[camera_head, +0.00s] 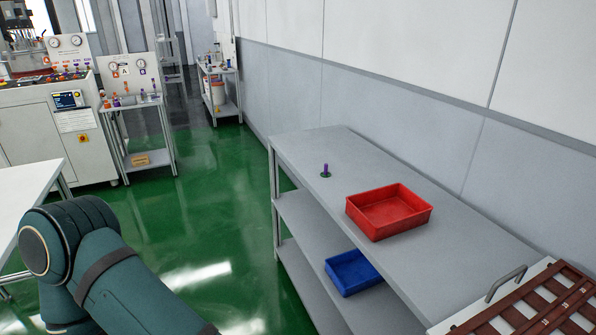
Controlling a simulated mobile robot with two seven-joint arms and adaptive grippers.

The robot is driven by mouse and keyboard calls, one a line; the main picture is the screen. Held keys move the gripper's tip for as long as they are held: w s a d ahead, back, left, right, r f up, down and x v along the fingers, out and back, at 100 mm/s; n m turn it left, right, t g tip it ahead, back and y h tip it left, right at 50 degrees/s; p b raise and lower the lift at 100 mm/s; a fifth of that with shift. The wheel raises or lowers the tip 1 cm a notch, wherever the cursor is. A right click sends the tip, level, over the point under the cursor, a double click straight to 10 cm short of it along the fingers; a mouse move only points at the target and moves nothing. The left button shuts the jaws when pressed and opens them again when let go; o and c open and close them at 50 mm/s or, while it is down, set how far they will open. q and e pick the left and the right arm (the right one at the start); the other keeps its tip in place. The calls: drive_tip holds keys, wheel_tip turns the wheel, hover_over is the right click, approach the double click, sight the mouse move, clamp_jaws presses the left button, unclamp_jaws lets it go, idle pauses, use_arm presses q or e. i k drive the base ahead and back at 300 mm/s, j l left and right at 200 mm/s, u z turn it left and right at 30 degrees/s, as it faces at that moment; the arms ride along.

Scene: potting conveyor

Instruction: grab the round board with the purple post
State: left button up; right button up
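A small round green board with an upright purple post (325,171) stands on the grey table (310,151), toward its far left part. It stands apart from the red tray. Neither of my grippers shows in the head view. A dark teal arm of mine fills the lower left, and its gripper is out of the picture.
A red tray (388,211), seemingly empty, sits on the table right of the post. A blue bin (352,272) is on the lower shelf. A brown slatted rack (540,303) is at lower right. A wall runs behind the table. Green floor (215,215) lies clear to its left.

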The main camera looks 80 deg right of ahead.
sight(325, 174)
drive_tip(key=z, duration=2.8)
drive_tip(key=i+j+z, duration=0.1)
drive_tip(key=i+j, duration=2.55)
drive_tip(key=j+z, duration=0.1)
drive_tip(key=z, duration=0.35)
drive_tip(key=i+j+z, duration=0.1)
drive_tip(key=z, duration=0.35)
drive_tip(key=j+z, duration=0.1)
drive_tip(key=z, duration=0.35)
